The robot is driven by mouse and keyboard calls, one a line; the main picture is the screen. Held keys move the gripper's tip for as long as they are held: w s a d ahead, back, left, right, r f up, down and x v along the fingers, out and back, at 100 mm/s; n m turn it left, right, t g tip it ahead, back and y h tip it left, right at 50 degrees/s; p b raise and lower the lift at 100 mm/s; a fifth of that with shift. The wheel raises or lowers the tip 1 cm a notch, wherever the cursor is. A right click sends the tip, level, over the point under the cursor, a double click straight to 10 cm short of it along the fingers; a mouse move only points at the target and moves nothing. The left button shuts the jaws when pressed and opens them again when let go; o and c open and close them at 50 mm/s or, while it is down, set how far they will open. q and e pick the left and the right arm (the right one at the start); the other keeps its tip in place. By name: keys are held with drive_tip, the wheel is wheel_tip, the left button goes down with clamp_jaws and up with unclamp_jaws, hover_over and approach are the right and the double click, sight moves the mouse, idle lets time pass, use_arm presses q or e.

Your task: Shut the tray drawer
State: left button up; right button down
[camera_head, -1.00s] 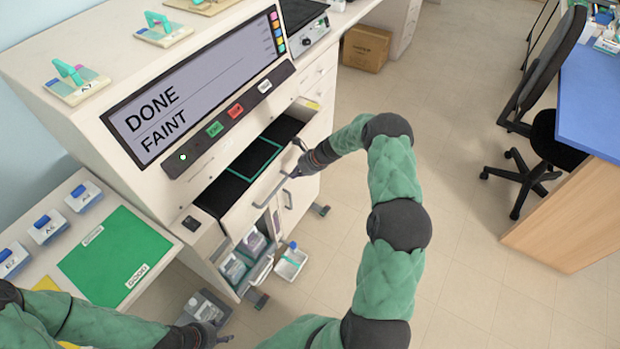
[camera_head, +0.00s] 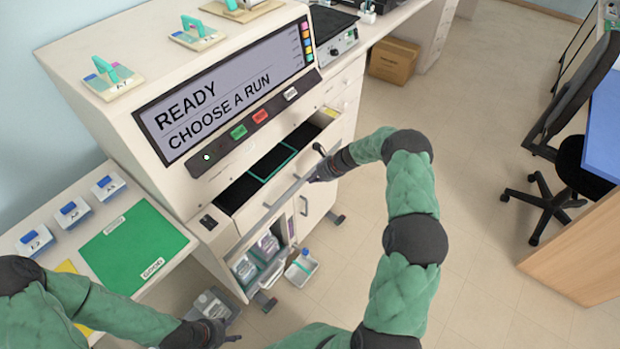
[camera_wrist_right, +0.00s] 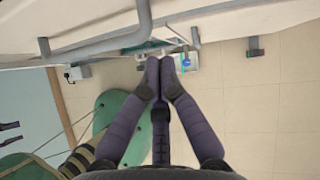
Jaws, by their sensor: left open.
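The tray drawer (camera_head: 250,220) of the white staining machine is partly open, with its dark inside and a teal-edged section (camera_head: 273,163) showing. A grey bar handle (camera_head: 284,191) runs along its front and also shows in the right wrist view (camera_wrist_right: 100,41). My right gripper (camera_head: 318,176) is at the right part of the drawer front, beside the handle. In the right wrist view its fingertips (camera_wrist_right: 160,62) are together with nothing seen between them. Whether they touch the drawer is unclear. My left gripper (camera_head: 228,334) is open and empty, low at the front near a grey container.
The machine's screen (camera_head: 225,95) reads READY, CHOOSE A RUN. A side table with a green mat (camera_head: 133,246) stands left. Open floor lies right.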

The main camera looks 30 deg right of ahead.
use_arm(q)
drive_tip(key=r+p, duration=0.1)
drive_tip(key=r, duration=0.1)
drive_tip(key=r+p, duration=0.1)
drive_tip(key=shift+s+d+p, duration=0.25)
drive_tip(key=shift+s+p, duration=0.05)
use_arm(e)
drive_tip(key=v, duration=1.1)
drive_tip(key=shift+s+d, duration=0.4)
drive_tip(key=shift+s, duration=0.05)
drive_tip(key=shift+f, duration=0.2)
drive_tip(key=s+a+f+n+g, duration=0.2)
drive_tip(key=s+a+f+n, duration=0.35)
drive_tip(key=a, duration=0.35)
drive_tip(key=s+a+f+n+g, duration=0.2)
drive_tip(key=s+a+f+n, duration=0.35)
drive_tip(key=a, duration=0.25)
drive_tip(key=s+a+n+g, duration=0.1)
drive_tip(key=s+a+n, duration=1.3)
drive_tip(key=s+a, duration=0.1)
drive_tip(key=shift+s+a+f+h, duration=0.35)
drive_tip(key=shift+s+f+h, duration=0.1)
drive_tip(key=shift+s, duration=0.45)
